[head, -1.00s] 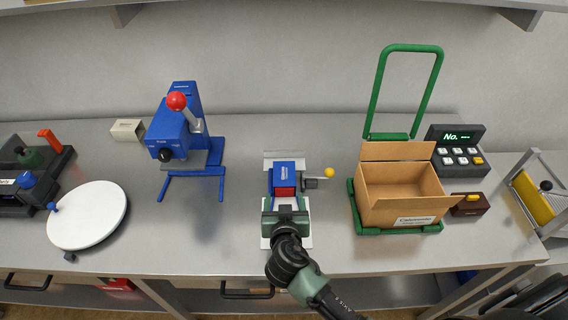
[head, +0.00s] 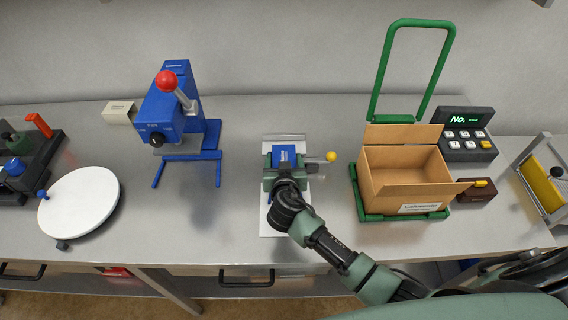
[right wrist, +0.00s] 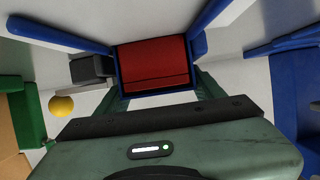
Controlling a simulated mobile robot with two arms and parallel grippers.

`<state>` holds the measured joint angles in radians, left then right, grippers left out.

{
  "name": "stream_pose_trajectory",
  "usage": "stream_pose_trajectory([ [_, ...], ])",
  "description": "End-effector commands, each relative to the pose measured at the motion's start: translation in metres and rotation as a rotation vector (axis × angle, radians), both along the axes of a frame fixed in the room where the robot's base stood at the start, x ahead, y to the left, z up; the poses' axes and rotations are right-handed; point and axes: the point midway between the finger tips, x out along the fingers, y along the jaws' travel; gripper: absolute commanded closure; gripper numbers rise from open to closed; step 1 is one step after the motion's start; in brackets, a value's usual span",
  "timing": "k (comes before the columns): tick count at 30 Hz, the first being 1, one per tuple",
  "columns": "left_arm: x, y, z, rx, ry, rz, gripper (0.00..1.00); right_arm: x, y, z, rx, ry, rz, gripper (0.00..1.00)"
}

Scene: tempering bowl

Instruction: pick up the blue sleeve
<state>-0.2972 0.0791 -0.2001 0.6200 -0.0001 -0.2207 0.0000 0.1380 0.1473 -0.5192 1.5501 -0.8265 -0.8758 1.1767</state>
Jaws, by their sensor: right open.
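The blue sleeve (head: 284,151) lies on a pale plate (head: 271,222) at the middle of the bench. In the right wrist view it is a blue frame (right wrist: 122,66) around a red inside (right wrist: 153,63). My right gripper (head: 285,163) is open above the plate at the sleeve's near end. It hides part of the sleeve in the head view. In the right wrist view its green fingers reach forward toward the sleeve's two sides. I cannot tell whether they touch it. My left gripper is not in view.
A lever with a yellow knob (head: 330,156) sticks out just right of the sleeve. A blue press (head: 172,110) stands at the left, beside a white turntable (head: 80,203). An open carton (head: 405,185) stands on a green trolley (head: 371,112) at the right.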

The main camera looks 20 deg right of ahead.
Motion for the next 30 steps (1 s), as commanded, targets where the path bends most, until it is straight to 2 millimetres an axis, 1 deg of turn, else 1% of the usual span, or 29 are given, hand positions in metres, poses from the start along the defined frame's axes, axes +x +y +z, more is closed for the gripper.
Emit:
stream_pose_trajectory([
  [1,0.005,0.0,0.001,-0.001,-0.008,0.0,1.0,0.0,0.0,0.0,0.0,0.001,0.0,0.32],
  [4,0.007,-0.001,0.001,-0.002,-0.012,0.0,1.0,0.0,0.0,0.0,0.0,0.001,0.0,0.32],
  [5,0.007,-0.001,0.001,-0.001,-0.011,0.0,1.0,0.0,0.0,0.0,0.0,0.001,0.0,0.4],
  [6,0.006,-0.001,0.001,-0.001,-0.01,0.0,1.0,0.0,0.0,0.0,0.0,0.0,0.0,0.51],
  [9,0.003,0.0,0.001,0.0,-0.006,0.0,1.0,0.0,0.0,0.0,0.0,0.0,0.0,0.75],
  [10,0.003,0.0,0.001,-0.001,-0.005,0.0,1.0,0.0,0.0,0.001,0.0,0.0,0.0,0.75],
  [11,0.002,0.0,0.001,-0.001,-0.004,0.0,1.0,0.0,0.0,0.001,0.0,0.0,0.0,0.81],
  [17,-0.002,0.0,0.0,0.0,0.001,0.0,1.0,-0.001,0.0,0.001,0.001,0.0,0.0,0.82],
  [22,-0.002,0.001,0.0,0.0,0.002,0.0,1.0,0.0,0.0,0.011,0.002,-0.002,-0.002,0.82],
  [26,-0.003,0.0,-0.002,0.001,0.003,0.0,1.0,0.0,0.001,0.029,0.004,-0.004,-0.001,0.82],
  [29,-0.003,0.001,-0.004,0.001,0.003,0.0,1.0,0.0,0.001,0.049,0.006,-0.006,-0.002,0.82],
  [30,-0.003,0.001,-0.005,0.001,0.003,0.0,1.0,0.0,0.0,0.06,0.005,-0.008,-0.001,0.82],
])
